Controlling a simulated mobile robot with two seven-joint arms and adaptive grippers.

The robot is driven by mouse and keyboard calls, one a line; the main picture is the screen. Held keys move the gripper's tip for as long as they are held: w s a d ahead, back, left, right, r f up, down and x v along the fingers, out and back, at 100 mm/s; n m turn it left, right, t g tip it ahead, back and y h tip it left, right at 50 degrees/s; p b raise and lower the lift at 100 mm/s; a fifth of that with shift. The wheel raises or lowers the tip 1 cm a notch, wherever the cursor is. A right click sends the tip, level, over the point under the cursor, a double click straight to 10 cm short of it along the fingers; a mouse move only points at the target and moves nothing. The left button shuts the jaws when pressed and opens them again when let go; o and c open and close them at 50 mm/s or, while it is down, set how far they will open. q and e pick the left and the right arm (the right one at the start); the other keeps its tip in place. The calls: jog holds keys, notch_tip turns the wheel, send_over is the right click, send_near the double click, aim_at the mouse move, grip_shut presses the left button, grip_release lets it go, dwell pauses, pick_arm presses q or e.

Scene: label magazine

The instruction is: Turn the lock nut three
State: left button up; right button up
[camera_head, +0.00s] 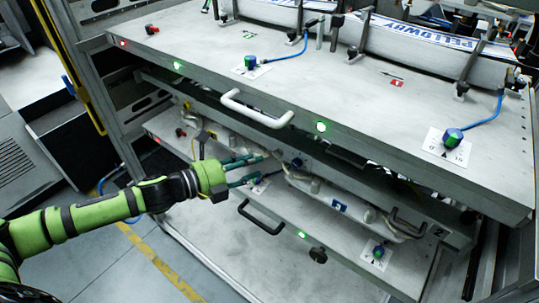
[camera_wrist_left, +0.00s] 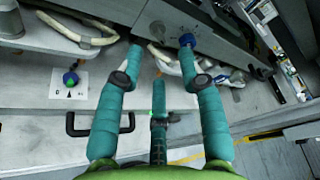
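My left gripper (camera_head: 262,165) reaches in from the left over the lower drawer. Its teal fingers are spread in the left wrist view (camera_wrist_left: 163,52), with clear space between the tips. A blue knob-like part (camera_wrist_left: 188,40) shows at the right fingertip; I cannot tell whether they touch. A blue-and-green knob on a white dial card (camera_wrist_left: 70,78) lies left of the fingers. Similar knobs sit on the upper surface, at the back (camera_head: 250,62) and right (camera_head: 453,137), and another on the lower drawer (camera_head: 378,252). I cannot read which one is number three. My right gripper is out of view.
The upper drawer (camera_head: 210,70) has a white handle (camera_head: 257,110) and overhangs the lower drawer. The lower drawer carries black handles (camera_head: 262,217) and pale hoses (camera_head: 330,190). Open floor lies at the front left, with yellow tape (camera_head: 165,268).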

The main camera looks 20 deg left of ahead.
aim_at(279, 156)
pick_arm(q)
jog(key=p+x, duration=0.1)
jog(key=x, duration=0.4)
jog(key=shift+w+a+p, duration=0.1)
jog(key=shift+a+p, duration=0.1)
jog(key=shift+p, duration=0.2)
jog(key=shift+w+d+f, duration=0.25)
jog(key=shift+w+d, duration=0.05)
jog(key=shift+w, duration=0.1)
grip_shut()
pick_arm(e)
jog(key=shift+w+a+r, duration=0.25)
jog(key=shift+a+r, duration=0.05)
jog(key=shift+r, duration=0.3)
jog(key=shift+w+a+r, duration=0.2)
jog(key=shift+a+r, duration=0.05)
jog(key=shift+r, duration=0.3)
